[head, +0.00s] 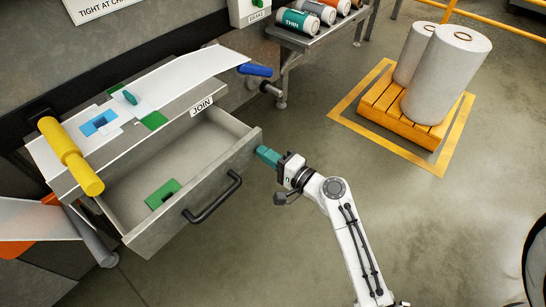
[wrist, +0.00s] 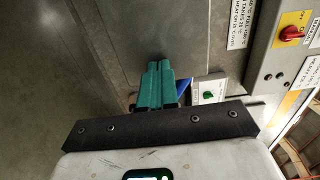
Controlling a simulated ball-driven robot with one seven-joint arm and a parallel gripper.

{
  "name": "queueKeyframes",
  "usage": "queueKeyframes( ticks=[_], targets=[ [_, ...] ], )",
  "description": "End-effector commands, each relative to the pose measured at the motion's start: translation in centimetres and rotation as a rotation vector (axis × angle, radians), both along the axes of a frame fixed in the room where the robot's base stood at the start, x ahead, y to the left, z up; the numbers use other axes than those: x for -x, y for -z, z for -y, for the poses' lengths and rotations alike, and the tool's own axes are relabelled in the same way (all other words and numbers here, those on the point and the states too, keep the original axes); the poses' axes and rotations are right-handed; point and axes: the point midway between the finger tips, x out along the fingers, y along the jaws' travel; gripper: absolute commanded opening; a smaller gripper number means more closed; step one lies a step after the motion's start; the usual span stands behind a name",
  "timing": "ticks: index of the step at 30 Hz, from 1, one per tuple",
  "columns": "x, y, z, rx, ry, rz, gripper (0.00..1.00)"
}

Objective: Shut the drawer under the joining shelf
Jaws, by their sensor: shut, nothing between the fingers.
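The grey drawer (head: 215,185) under the shelf labelled JOIN stands open, pulled out toward the front right. My gripper (head: 268,156) has teal fingers, which are shut and empty. In the head view they are by the right end of the drawer front; I cannot tell whether they touch it. In the wrist view the closed fingers (wrist: 156,84) point at a grey surface.
A yellow roller (head: 70,157), a blue piece (head: 100,123) and a white sheet (head: 180,80) lie on the shelf. White rolls (head: 447,75) stand on an orange pallet (head: 400,122) at right. The floor in front is clear.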

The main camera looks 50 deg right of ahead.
Motion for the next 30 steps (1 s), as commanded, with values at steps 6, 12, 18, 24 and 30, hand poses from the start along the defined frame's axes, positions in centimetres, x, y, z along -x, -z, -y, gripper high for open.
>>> queueKeyframes(
  ticks=[6, 12, 18, 24, 30],
  targets=[
    [0.0, 0.0, 0.0, 0.0, 0.0, 0.0, 0.0],
    [-0.4, 0.0, 0.0, 0.0, -0.002, 0.0, 0.0],
    [-2.9, -0.1, 0.0, 0.002, -0.004, 0.002, 0.0],
    [-7.4, -0.2, -0.1, 0.002, -0.005, 0.002, 0.0],
    [-12.1, -0.1, -0.1, 0.002, -0.005, 0.002, 0.0]
  ],
)
